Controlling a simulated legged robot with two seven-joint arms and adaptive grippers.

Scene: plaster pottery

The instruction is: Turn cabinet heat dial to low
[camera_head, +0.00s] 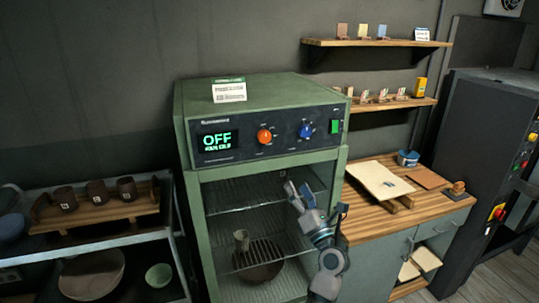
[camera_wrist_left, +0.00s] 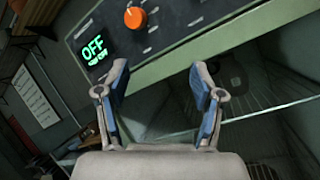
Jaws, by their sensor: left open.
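The green cabinet (camera_head: 190,150) has a dark control panel with a lit display (camera_head: 217,141) reading OFF. An orange dial (camera_head: 265,136) sits mid-panel and a blue dial (camera_head: 306,130) to its right; their small labels are unreadable, so I cannot tell which one is heat. In the left wrist view the display (camera_wrist_left: 94,46) and the orange dial (camera_wrist_left: 134,17) show beyond the fingers. My left gripper (camera_head: 298,190) is open and empty, below the panel in front of the cabinet's open front, apart from both dials. It also shows in the wrist view (camera_wrist_left: 160,75). My right gripper is out of view.
A green switch (camera_head: 336,126) is at the panel's right end. Wire racks (camera_head: 262,200) and a few pieces are inside the cabinet. A shelf with brown mugs (camera_head: 97,192) stands left; a wooden worktop (camera_head: 365,222) stands right. The space before the panel is clear.

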